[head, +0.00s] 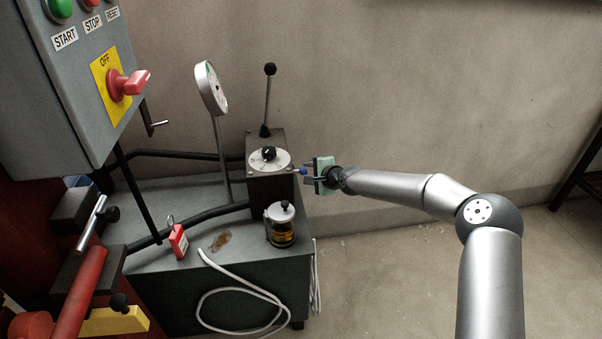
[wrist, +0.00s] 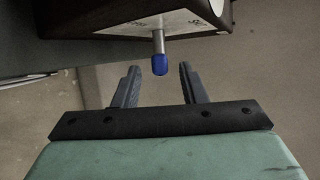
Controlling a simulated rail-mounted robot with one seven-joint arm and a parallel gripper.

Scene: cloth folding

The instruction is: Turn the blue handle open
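The blue handle (wrist: 159,65) is a blue-tipped metal pin that sticks out from the dark box with the white dial. It also shows as a small blue spot at the box's right side in the head view (head: 301,171). My gripper (wrist: 159,78) is open, with one finger to each side of the blue tip. The tip lies between and just beyond the fingertips, and I see gaps on both sides. In the head view my gripper (head: 308,173) comes to the box from the right.
The dark box (head: 269,190) stands on a grey-green cabinet (head: 180,205) and carries a dial (head: 269,159) and an upright black-knobbed lever (head: 267,100). An amber jar (head: 281,224) stands in front. A red tag (head: 179,242) and a white cable (head: 235,272) are nearby. The right side is free.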

